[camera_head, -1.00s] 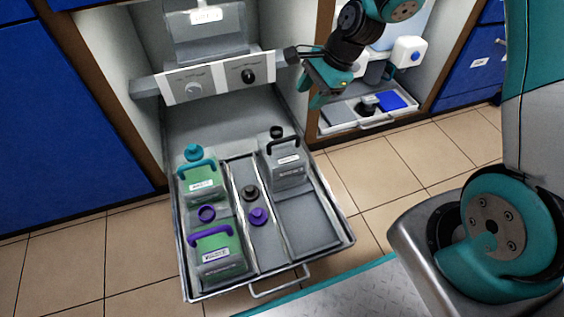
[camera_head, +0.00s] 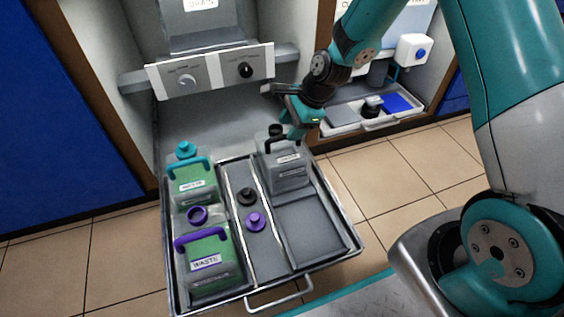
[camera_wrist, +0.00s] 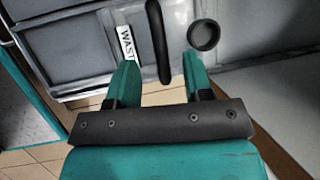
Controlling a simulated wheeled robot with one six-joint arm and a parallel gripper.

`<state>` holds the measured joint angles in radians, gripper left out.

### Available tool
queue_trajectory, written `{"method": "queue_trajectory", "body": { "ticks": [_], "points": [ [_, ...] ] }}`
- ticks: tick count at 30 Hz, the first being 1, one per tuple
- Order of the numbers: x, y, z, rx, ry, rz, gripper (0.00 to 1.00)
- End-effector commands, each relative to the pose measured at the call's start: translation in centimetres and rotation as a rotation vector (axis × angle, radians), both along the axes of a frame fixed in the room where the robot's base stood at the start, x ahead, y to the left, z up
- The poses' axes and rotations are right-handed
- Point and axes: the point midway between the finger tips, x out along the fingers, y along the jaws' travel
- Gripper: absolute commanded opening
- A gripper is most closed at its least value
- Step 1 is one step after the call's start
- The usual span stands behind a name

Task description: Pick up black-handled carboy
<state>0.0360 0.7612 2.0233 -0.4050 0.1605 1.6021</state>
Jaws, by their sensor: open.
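The black-handled carboy (camera_head: 288,170) is a grey container with a black handle, a black cap and a white label. It stands upright in the back right compartment of the pulled-out drawer tray. My gripper (camera_head: 285,112) is at the back of this carboy, close to its cap and handle. In the wrist view my gripper (camera_wrist: 160,65) is open, and the black handle (camera_wrist: 157,40) shows in line with the gap between the fingers. The dark round cap (camera_wrist: 203,36) lies just beyond the right finger. I cannot tell whether the fingers touch the handle.
A green carboy with a teal handle (camera_head: 193,185) and one with a purple handle (camera_head: 208,262) fill the tray's left side. Loose black (camera_head: 246,197) and purple (camera_head: 256,221) caps lie in the middle strip. The front right compartment (camera_head: 312,230) is empty. A knob panel (camera_head: 212,72) stands behind.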

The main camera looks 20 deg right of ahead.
Motion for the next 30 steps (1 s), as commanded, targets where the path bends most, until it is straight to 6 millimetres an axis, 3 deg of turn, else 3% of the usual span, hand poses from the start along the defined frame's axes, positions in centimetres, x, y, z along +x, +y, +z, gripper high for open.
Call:
{"method": "queue_trajectory", "body": {
  "ticks": [10,18,19,25,30],
  "points": [
    [0.8,1.4,-4.4,0.000,0.000,0.002,0.46],
    [0.9,1.6,-4.5,-0.001,0.001,0.001,0.46],
    [0.9,1.6,-4.5,-0.001,0.001,0.001,0.44],
    [0.9,1.6,-4.5,-0.001,0.001,0.001,0.00],
    [0.9,1.6,-4.4,0.000,0.001,0.001,0.00]
  ]
}}
